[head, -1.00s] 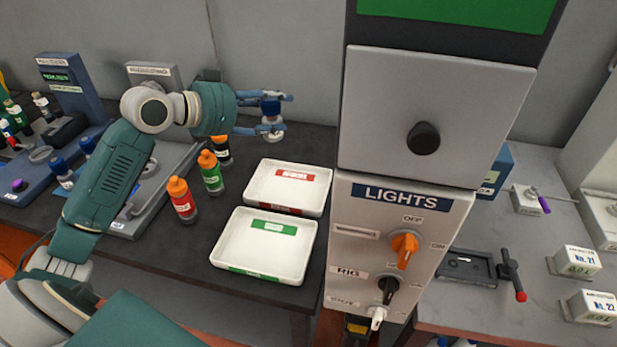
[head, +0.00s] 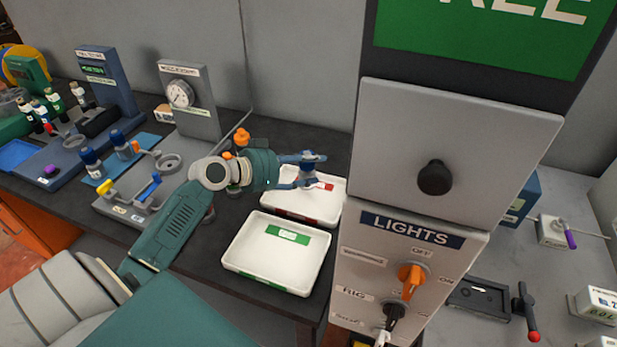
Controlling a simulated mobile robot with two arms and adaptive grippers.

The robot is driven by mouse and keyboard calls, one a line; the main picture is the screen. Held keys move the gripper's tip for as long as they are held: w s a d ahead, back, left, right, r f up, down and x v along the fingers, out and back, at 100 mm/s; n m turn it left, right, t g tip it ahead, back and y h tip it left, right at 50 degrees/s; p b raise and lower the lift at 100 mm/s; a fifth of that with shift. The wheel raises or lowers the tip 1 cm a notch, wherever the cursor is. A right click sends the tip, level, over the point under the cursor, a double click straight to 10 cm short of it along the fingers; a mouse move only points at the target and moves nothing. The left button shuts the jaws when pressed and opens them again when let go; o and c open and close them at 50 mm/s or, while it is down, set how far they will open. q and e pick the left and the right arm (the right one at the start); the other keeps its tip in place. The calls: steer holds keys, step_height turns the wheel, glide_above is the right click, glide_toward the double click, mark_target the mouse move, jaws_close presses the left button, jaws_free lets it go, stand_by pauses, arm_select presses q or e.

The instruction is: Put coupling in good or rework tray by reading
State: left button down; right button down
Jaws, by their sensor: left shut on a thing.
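My left gripper (head: 309,172) is shut on the coupling (head: 308,166), a small piece with a blue upper part. It holds the coupling over the red-labelled white tray (head: 272,208), partly hiding that tray. Whether the coupling touches the tray is hard to tell. The green-labelled white tray (head: 252,259) stands in front of it, empty. A dial gauge (head: 180,94) on a grey stand is at the back left; its reading is too small to make out. My right gripper is not in view.
A grey LIGHTS panel (head: 410,262) with knobs stands close to the right of the trays. Bottles, including one with an orange cap (head: 242,137), stand behind my left arm. Fixtures with blue and yellow handles (head: 105,187) fill the bench's left side.

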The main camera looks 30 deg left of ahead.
mark_target(303, 178)
arm_select(q)
steer(key=shift+f, duration=0.25)
step_height(303, 178, down, 3)
steer(key=shift+f, duration=0.5)
steer(key=c, duration=0.8)
jaws_free()
steer(key=shift+f, duration=0.1)
steer(key=shift+c, duration=0.2)
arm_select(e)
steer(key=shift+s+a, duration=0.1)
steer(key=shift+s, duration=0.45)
